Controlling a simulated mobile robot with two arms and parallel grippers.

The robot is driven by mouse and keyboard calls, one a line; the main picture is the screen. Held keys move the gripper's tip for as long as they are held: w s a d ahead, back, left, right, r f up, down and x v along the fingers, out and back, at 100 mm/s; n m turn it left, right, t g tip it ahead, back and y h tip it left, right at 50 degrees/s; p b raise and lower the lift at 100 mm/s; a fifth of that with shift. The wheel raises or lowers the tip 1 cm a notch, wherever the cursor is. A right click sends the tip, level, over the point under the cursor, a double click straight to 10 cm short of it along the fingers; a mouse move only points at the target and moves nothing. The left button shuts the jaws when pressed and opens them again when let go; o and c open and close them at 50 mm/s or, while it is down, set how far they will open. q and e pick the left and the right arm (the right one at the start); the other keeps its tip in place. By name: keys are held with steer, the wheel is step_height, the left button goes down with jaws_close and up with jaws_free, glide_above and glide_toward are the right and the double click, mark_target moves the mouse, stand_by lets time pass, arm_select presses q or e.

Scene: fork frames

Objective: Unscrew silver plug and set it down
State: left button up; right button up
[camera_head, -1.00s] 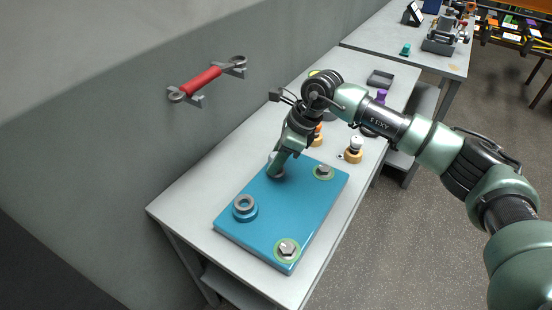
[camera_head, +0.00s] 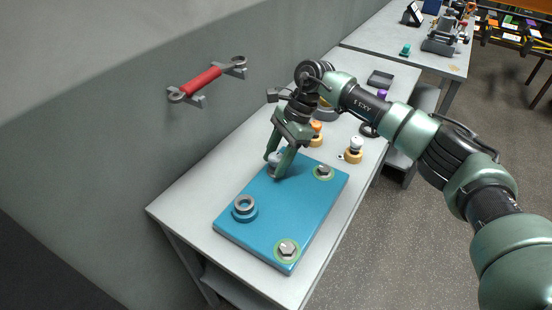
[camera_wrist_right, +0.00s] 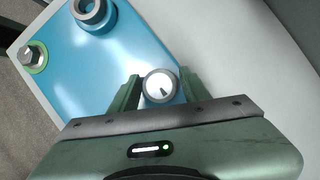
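The blue plate (camera_head: 293,215) lies on the grey workbench. The silver plug (camera_wrist_right: 159,85) is near the plate's far left corner, with a round pale top and a small dark mark. My right gripper (camera_head: 278,165) points down over that corner, one finger on each side of the plug. In the right wrist view the fingers of my right gripper (camera_wrist_right: 159,92) meet the plug's sides. The fingers partly hide the plug (camera_head: 274,157) in the head view. I cannot tell whether it is still fully seated. My left gripper is not in view.
A red-handled wrench (camera_head: 203,80) hangs on the wall. The bench strip left of the plate is clear.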

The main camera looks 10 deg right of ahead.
steer(key=m+t, duration=0.1)
steer(key=m, duration=0.2)
steer(key=m+t, duration=0.1)
steer(key=m, duration=0.2)
steer(key=shift+s+m+t, duration=0.1)
steer(key=shift+m+t, duration=0.2)
steer(key=m+t, duration=0.1)
steer(key=m, duration=0.1)
steer(key=m+t+h, duration=0.1)
steer(key=m, duration=0.2)
steer(key=c, duration=0.8)
steer(key=shift+o, duration=0.2)
steer(key=n+g, duration=0.1)
steer(key=n, duration=0.1)
steer(key=n+g+y, duration=0.1)
steer(key=n, duration=0.2)
steer(key=n+g, duration=0.1)
steer(key=n, duration=0.2)
steer(key=n+g, duration=0.1)
steer(key=n, duration=0.2)
steer(key=shift+n+g, duration=0.3)
steer(key=o, duration=0.8)
steer(key=shift+c, duration=0.2)
